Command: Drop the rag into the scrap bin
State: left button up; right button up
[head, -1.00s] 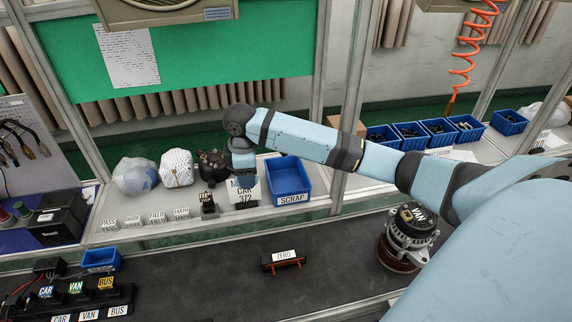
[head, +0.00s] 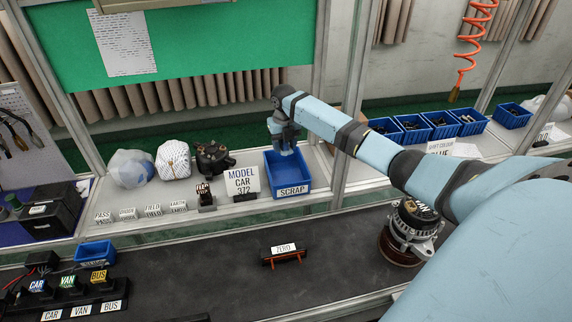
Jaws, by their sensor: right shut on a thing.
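The blue scrap bin (head: 291,183), with a SCRAP label on its front, stands on the shelf behind the bench, right of the MODEL CAR 372 card. My right gripper (head: 287,151) points down over the rear left part of this bin. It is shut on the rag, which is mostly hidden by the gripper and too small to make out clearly. The visible bin floor looks empty. My left gripper is not in view.
Left of the bin stand the MODEL CAR 372 card (head: 242,181), a dark round part (head: 212,158), a white patterned bundle (head: 173,161) and a clear bag (head: 130,168). An alternator (head: 411,230) stands on the dark bench at right. A post rises right of the bin.

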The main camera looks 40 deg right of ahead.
jog(key=d+f+n+b, duration=0.1)
jog(key=f+b, duration=0.1)
jog(key=f+n+b, duration=0.1)
jog(key=f, duration=0.2)
jog(key=d+f+n+b, duration=0.1)
jog(key=f+b, duration=0.1)
jog(key=shift+d+f+b, duration=0.3)
jog(key=shift+d+f, duration=0.05)
jog(key=o, duration=1)
jog(key=shift+r, duration=0.1)
jog(key=shift+c, duration=0.2)
jog(key=shift+r, duration=0.1)
jog(key=shift+w+d+r, duration=0.1)
jog(key=shift+r, duration=0.2)
jog(key=r, duration=1.3)
jog(key=shift+a+b, duration=0.25)
jog(key=shift+b, duration=0.15)
